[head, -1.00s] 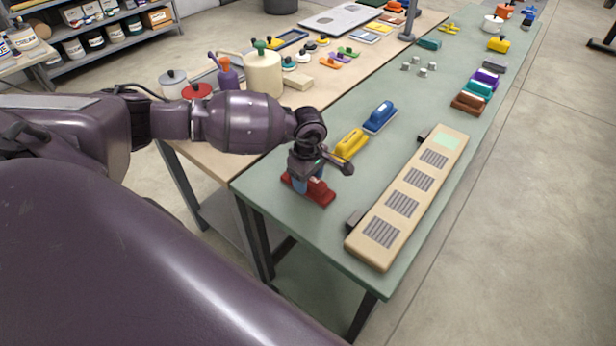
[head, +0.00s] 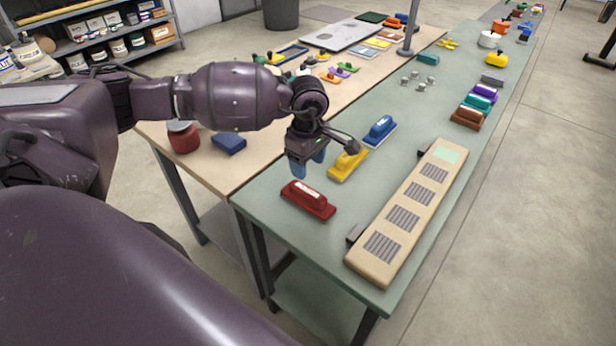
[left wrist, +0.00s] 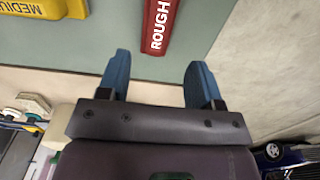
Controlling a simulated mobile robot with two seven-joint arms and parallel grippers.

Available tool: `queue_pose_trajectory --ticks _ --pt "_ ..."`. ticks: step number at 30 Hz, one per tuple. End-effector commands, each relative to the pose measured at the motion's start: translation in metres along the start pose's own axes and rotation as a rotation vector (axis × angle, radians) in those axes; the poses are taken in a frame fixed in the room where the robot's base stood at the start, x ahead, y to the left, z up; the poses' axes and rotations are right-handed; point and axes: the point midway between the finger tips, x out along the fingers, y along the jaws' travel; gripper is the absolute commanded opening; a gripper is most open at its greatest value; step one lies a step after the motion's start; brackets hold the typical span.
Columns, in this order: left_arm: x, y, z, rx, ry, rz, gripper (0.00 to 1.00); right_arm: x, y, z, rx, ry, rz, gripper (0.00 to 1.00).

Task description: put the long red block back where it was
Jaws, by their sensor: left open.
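The long red block (head: 308,200) lies on the near end of the green table, in line with a yellow block (head: 347,163) and a blue block (head: 380,131). In the left wrist view the red block (left wrist: 160,22) shows the label ROUGH and lies beyond the fingertips, apart from them. The yellow block (left wrist: 45,8) there reads MEDIUM. My left gripper (head: 307,168) has blue fingers and is raised above and behind the red block. Its fingers (left wrist: 158,75) are spread with nothing between them. My right gripper is in no view.
A long tan board (head: 410,212) with striped grey patches lies along the table's right side. Brown, teal and purple blocks (head: 478,104) stand farther back. The wooden table (head: 210,175) at left holds a red-brown pot (head: 183,138) and a blue item (head: 229,143).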

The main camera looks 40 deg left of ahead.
Motion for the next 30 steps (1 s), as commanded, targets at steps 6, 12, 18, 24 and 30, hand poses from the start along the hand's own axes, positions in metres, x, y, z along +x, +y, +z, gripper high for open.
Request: queue_pose_trajectory --ticks 6,12,18,24,30 --pt "-0.018 0.000 0.000 -0.001 0.000 0.001 0.59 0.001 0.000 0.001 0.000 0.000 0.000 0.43" --pt "-0.021 0.000 0.000 -0.001 0.000 0.000 0.59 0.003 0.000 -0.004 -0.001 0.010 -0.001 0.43" --pt "-0.020 0.000 0.000 -0.001 0.000 0.000 0.59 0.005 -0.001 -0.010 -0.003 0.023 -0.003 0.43" --pt "-0.020 0.000 0.000 -0.001 -0.002 0.000 0.59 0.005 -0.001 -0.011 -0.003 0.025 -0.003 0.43" --pt "-0.005 -0.009 0.043 -0.017 -0.177 0.006 0.59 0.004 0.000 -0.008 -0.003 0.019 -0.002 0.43"
